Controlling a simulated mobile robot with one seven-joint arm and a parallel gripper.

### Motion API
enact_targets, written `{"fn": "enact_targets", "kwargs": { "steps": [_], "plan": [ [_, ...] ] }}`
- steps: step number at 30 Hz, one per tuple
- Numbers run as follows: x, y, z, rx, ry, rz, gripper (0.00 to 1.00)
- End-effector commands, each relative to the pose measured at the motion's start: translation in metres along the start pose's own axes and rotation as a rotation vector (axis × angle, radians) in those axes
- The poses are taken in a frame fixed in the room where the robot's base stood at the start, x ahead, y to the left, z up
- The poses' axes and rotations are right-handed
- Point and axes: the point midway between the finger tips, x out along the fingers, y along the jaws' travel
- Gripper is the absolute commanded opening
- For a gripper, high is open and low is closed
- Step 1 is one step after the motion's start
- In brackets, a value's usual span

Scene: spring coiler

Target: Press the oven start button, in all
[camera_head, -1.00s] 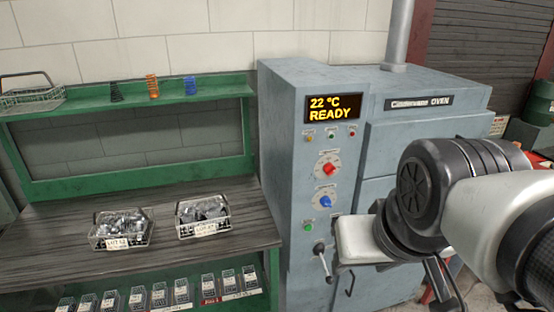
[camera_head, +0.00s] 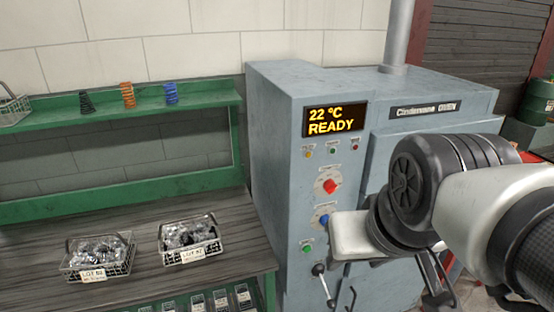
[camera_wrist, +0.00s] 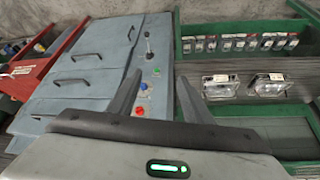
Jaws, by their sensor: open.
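The grey oven (camera_head: 275,130) has a control panel whose display (camera_head: 335,118) reads "22 °C READY". Labels are too small to read, so I cannot tell for sure which is the start button.
A lever (camera_head: 321,275) sticks out below the green button. A workbench (camera_head: 130,225) with two wire baskets stands left of the oven; coloured springs stand on the green shelf (camera_head: 130,106).

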Motion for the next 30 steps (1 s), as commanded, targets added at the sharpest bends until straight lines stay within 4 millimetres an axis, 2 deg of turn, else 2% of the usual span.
{"fn": "enact_targets", "kwargs": {
  "steps": [1, 6, 8, 30],
  "plan": [
    [0.0002, 0.0, 0.0001, 0.0, -0.001, 0.0, 0.36],
    [0.0003, 0.0, 0.0001, 0.0, -0.001, 0.0, 0.08],
    [0.0003, 0.0, 0.0001, 0.0, -0.001, 0.0, 0.0],
    [0.0003, 0.0, 0.0001, 0.0, -0.001, 0.0, 0.0]
  ]
}}
